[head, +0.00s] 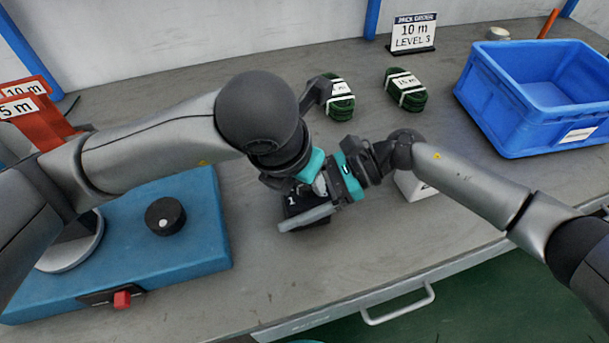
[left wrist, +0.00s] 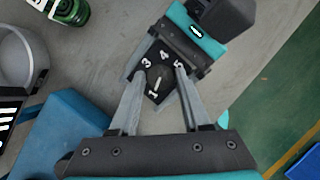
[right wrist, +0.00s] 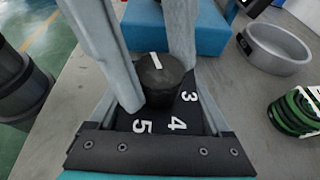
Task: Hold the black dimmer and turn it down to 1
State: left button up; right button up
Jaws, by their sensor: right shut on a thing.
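The black dimmer (head: 292,208) is a dark box with white numbers and a round knob. It sits near the middle of the table, partly covered by both grippers in the head view. My right gripper (right wrist: 165,112) is shut on the dimmer's body, one finger along each side. My left gripper (left wrist: 160,74) is open, its fingers on either side of the black knob (right wrist: 160,82); I cannot tell whether they touch it. In the left wrist view the knob's white line points roughly at the 1. The right wrist view shows 3, 4 and 5.
A blue box with a black knob (head: 165,216) and red switch stands at the left. Two green cable coils (head: 405,90) lie behind the grippers. A blue crate (head: 483,100) is at the right, a level sign (head: 413,35) at the back. The front table area is clear.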

pick_arm(q)
jog(key=shift+o, duration=0.3)
jog(key=shift+r, duration=0.15)
jog(key=shift+s+r, duration=0.1)
jog(key=shift+r, duration=0.2)
jog(key=v, duration=1.1)
jog(key=shift+s, duration=0.15)
pick_arm(e)
jog(key=o, duration=1.3)
jog(key=shift+c, duration=0.2)
